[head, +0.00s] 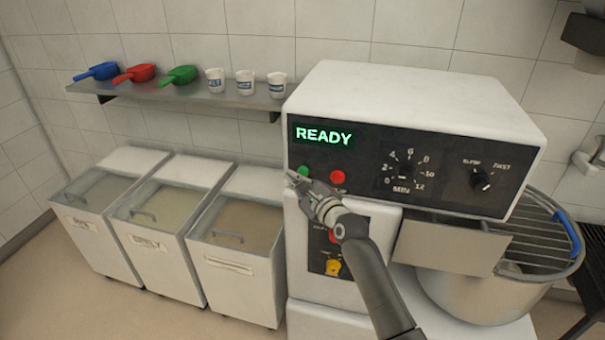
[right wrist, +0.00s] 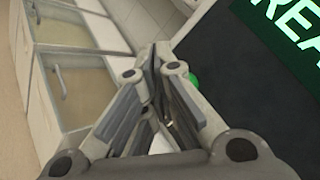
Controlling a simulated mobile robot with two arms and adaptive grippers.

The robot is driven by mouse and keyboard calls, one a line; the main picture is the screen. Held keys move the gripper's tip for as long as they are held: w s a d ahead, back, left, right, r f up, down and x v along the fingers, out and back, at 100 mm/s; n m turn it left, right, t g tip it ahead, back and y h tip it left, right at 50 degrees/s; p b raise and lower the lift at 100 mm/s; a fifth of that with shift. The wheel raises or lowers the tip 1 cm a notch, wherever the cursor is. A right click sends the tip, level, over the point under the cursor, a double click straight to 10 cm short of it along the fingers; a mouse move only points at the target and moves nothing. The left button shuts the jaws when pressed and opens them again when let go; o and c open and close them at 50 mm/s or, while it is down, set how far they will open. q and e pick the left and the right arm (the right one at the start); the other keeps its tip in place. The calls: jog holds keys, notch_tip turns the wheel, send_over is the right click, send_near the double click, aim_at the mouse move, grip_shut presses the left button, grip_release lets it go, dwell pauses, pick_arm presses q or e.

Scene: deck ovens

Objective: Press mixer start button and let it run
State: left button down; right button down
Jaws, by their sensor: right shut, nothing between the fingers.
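The white mixer (head: 420,95) has a black control panel with a lit display (head: 323,135) reading READY. The green start button (head: 303,171) sits at the panel's lower left, with a red button (head: 337,177) to its right. My right gripper (head: 293,177) is shut and empty, its fingertips just below and left of the green button. In the right wrist view the green button (right wrist: 193,79) shows just right of the shut fingertips (right wrist: 158,50), partly hidden by a finger. I cannot tell whether they touch. My left gripper is not in view.
The mixer bowl (head: 475,295) with its wire guard (head: 540,235) is at the right. Several lidded ingredient bins (head: 237,285) stand at the left. A wall shelf (head: 180,96) holds coloured scoops and white cups.

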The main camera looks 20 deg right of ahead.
jog(key=shift+w+d, duration=0.25)
jog(key=shift+w, duration=0.1)
jog(key=shift+w+d, duration=0.25)
jog(key=shift+w, duration=0.1)
dwell(0.9)
jog(key=shift+r, duration=0.1)
jog(key=shift+s+a+p, duration=0.5)
jog(key=shift+s+p, duration=0.1)
jog(key=shift+s, duration=0.15)
